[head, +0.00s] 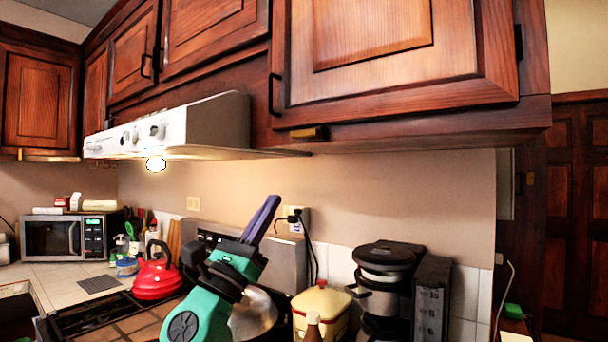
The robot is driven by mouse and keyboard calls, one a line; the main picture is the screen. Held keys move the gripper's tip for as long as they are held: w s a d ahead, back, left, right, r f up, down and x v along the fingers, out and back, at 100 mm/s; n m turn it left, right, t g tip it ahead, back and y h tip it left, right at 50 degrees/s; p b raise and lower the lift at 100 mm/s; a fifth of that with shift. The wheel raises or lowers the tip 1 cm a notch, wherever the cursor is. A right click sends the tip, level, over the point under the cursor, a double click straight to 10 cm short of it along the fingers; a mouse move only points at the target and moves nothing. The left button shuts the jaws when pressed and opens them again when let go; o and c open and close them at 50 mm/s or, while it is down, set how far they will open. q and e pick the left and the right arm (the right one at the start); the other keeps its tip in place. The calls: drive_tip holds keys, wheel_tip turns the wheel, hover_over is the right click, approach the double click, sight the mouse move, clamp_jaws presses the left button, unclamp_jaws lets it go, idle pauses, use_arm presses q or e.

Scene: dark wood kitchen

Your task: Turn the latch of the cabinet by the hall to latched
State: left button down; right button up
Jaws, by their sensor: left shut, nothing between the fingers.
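The cabinet by the hall (375,40) is the large wooden upper cabinet at the right, nearest the panelled door. Its door looks closed, with a dark handle (273,95) on its left side. A small brass-coloured latch (309,133) sits on the frame under the door's lower left edge, its bar lying roughly level. My left gripper (270,206) is in front of the backsplash, below and left of the latch and clearly apart from it. It points up and slightly right, its purple fingers shut and empty. My right gripper is not in view.
A white range hood (190,125) juts out left of the cabinet, above my left gripper. Below stand a coffee maker (385,285), a yellow canister (322,305) and a red kettle (157,275). The wall under the cabinet (400,190) is clear.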

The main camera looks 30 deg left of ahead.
use_arm(q)
drive_tip(key=w+p, duration=0.1)
drive_tip(key=p, duration=0.8)
approach(304, 133)
drive_tip(key=w+r, duration=0.3)
drive_tip(key=w, duration=0.3)
drive_tip(key=shift+s+a+r, duration=0.15)
drive_tip(key=shift+a, duration=0.15)
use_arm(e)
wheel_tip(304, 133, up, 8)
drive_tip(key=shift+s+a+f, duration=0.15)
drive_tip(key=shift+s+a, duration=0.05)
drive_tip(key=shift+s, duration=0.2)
use_arm(q)
drive_tip(key=shift+b, duration=0.4)
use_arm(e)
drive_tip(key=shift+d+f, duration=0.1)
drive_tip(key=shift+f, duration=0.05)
use_arm(q)
drive_tip(key=shift+a+m+h+b, duration=0.15)
drive_tip(key=shift+m+h+b, duration=0.35)
drive_tip(key=shift+m+h, duration=0.4)
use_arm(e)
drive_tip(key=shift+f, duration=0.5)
use_arm(q)
drive_tip(key=shift+m+g+h+b, duration=0.3)
drive_tip(key=shift+m+h, duration=0.2)
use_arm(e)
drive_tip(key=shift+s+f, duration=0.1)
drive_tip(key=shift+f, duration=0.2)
